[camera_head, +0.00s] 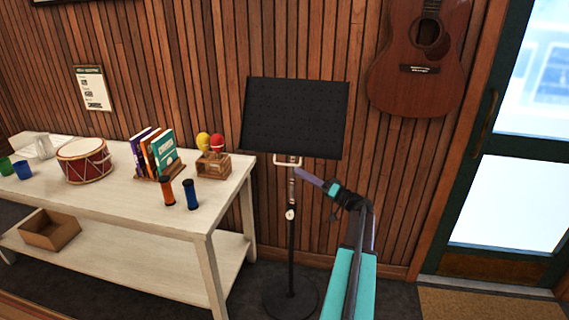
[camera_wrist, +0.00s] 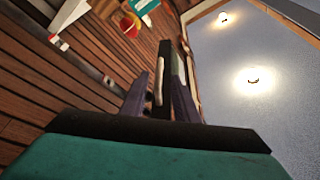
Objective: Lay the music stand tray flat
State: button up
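The music stand tray (camera_head: 295,117) is a black, speckled panel standing steeply upright and facing the room. A pale handle bar (camera_head: 288,161) sits at its lower edge, above the thin pole (camera_head: 291,245). My gripper (camera_head: 299,172) reaches in from the right, just below the tray's lower edge. In the wrist view, its two purple fingers (camera_wrist: 160,80) are apart, with the dark tray (camera_wrist: 165,50) seen nearly edge-on and the pale handle bar (camera_wrist: 158,88) between them. I see gaps beside the bar; whether a finger touches it cannot be told.
A white table (camera_head: 225,190) at the left carries a drum (camera_head: 84,160), books (camera_head: 155,152), maracas in a wooden box (camera_head: 213,164) and shakers (camera_head: 190,194). A slatted wall with a hanging guitar (camera_head: 418,60) is behind. A glass door (camera_head: 510,200) is at the right.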

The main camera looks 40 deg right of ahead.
aim_at(285, 164)
jog(key=shift+p+x, duration=1.15)
jog(key=shift+x, duration=2.8)
jog(key=shift+c, duration=0.3)
grip_shut()
